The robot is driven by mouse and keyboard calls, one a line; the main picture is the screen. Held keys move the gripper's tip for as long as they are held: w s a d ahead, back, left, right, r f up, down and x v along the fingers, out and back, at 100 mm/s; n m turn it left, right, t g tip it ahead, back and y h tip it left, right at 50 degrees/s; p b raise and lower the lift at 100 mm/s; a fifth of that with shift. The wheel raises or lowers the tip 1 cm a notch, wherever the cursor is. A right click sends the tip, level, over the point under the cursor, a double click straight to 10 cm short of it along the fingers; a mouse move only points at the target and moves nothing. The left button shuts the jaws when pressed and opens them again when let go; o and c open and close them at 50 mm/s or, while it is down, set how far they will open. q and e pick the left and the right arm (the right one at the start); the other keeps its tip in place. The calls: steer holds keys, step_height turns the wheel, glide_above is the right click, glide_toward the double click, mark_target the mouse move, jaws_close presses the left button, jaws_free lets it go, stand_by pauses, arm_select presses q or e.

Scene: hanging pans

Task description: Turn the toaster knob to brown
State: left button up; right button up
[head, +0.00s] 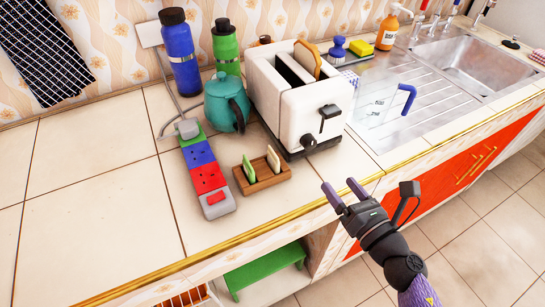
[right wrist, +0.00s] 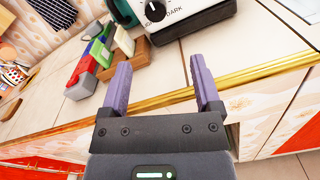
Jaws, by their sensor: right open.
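The white toaster (head: 285,85) stands on the tiled counter with a slice of bread (head: 307,57) sticking out of one slot. Its black knob (head: 309,142) is low on the end facing me, below the black lever (head: 329,117). In the right wrist view the knob (right wrist: 155,11) has a white pointer mark, with the word DARK printed to its right. My right gripper (head: 340,190) is open and empty, in front of the counter's front edge and apart from the knob. The knob lies beyond the open fingers (right wrist: 160,64) in the right wrist view. My left gripper is not in view.
A small wooden rack (head: 262,176) with cards sits left of the knob. A coloured power strip (head: 205,175), a teal teapot (head: 226,102) and bottles stand further left. A clear jug (head: 374,100) stands right of the toaster.

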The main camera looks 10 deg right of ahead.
mark_target(312, 146)
steer(key=shift+w+a+r+n+p, duration=0.25)
steer(key=shift+w+r+n, duration=0.1)
steer(key=shift+w, duration=0.25)
steer(key=shift+w+a+r+n+p, duration=0.1)
steer(key=shift+w+a+r+n, duration=0.2)
steer(key=shift+w, duration=0.25)
steer(key=x, duration=0.7)
steer(key=shift+w+f, duration=0.15)
steer(key=shift+w, duration=0.05)
jaws_close()
